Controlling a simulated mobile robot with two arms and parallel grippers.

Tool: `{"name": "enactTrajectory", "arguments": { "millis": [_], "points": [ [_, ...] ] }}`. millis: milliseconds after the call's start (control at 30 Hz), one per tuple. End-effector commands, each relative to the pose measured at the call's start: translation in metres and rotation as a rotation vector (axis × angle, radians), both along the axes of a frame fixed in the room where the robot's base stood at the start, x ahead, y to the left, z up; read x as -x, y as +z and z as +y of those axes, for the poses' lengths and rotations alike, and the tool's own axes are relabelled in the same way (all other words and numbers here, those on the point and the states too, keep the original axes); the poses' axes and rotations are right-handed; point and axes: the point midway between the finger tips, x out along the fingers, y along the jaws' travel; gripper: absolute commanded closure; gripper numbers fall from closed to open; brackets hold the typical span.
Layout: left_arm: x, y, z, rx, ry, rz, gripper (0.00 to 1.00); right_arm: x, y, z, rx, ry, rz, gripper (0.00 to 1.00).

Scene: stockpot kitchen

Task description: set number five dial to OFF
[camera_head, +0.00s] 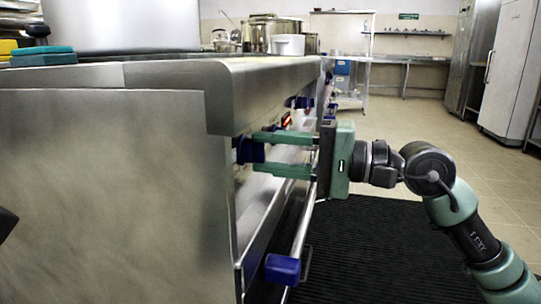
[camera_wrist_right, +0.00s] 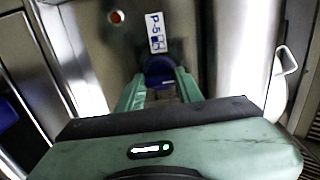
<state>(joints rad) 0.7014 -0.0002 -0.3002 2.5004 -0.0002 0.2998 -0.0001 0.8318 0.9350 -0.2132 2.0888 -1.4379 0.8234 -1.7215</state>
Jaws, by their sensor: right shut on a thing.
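The number five dial is a dark blue knob (camera_head: 248,151) on the stove's front panel, near its closest corner. In the right wrist view the knob (camera_wrist_right: 160,69) sits just below a white label marked P-5 (camera_wrist_right: 155,33). My right gripper (camera_head: 256,151) reaches in from the right, with one green finger above the knob and one below. In the wrist view its fingers (camera_wrist_right: 160,82) lie on both sides of the knob, shut on it. The knob's pointer and setting cannot be read.
A metal rail (camera_head: 304,222) with a blue end bracket (camera_head: 283,269) runs along the stove front. Several more blue knobs (camera_head: 299,102) sit farther along. A black ribbed mat (camera_head: 365,255) covers the floor below my right arm.

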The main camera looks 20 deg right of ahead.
Motion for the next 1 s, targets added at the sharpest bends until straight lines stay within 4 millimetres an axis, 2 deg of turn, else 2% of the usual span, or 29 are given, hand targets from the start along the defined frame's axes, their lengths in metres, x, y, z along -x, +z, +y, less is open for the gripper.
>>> {"name": "enactTrajectory", "arguments": {
  "millis": [300, 333, 400, 767, 1000],
  "points": [
    [0.0, 0.0, 0.0, -0.001, 0.0, -0.001, 0.64, -0.001, -0.002, 0.0, 0.005, 0.0, 0.001, 1.0],
    [0.0, 0.0, 0.0, -0.001, 0.0, -0.001, 0.64, -0.001, -0.002, 0.0, 0.005, 0.0, 0.001, 0.61],
    [0.0, 0.0, 0.0, -0.001, 0.0, -0.001, 0.64, -0.001, -0.002, 0.0, 0.004, -0.001, 0.001, 0.44],
    [0.0, 0.0, 0.0, -0.001, 0.0, 0.0, 0.64, 0.001, 0.0, -0.002, 0.001, -0.001, 0.0, 0.44],
    [0.0, 0.004, 0.0, -0.001, 0.001, 0.001, 0.64, 0.016, -0.001, -0.026, 0.003, -0.004, 0.003, 0.44]
  ]
}}
